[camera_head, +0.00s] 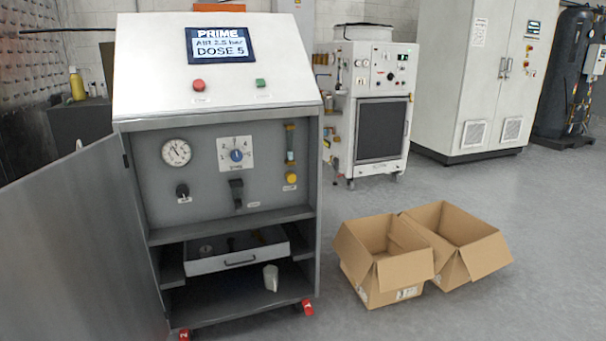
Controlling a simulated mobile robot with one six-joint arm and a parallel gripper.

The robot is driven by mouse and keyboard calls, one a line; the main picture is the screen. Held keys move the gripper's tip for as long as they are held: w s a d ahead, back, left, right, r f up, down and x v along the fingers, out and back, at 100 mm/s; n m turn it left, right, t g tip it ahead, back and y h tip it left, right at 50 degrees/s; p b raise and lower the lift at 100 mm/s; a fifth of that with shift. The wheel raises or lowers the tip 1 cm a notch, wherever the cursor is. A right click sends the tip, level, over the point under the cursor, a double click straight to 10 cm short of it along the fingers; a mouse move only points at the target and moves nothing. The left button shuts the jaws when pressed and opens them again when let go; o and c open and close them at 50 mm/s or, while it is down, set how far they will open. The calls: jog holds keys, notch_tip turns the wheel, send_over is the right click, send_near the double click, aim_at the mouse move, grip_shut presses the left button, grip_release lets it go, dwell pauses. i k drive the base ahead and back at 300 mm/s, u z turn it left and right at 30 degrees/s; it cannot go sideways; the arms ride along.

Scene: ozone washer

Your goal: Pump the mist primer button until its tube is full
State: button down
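A yellow button (290,178), which looks like the mist primer button, sits low on the right of the grey recessed panel (210,199) of the washer cabinet. A narrow upright tube (290,142) is above it, with yellowish and bluish parts. Its fill level is too small to tell. The screen (220,45) on the sloped top reads "PRIME", "AIR 2.5 bar" and "DOSE 5". My gripper is not in view.
The cabinet door (80,240) stands open to the left. The panel also holds a gauge (176,152), a blue dial (237,155) and a black knob (182,190). A tray (236,262) sits below. Two open cardboard boxes (385,262) stand on the floor at right.

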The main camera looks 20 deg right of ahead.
aim_at(290, 176)
jog(key=u, duration=0.35)
jog(key=i, duration=1.15)
jog(key=u, duration=0.55)
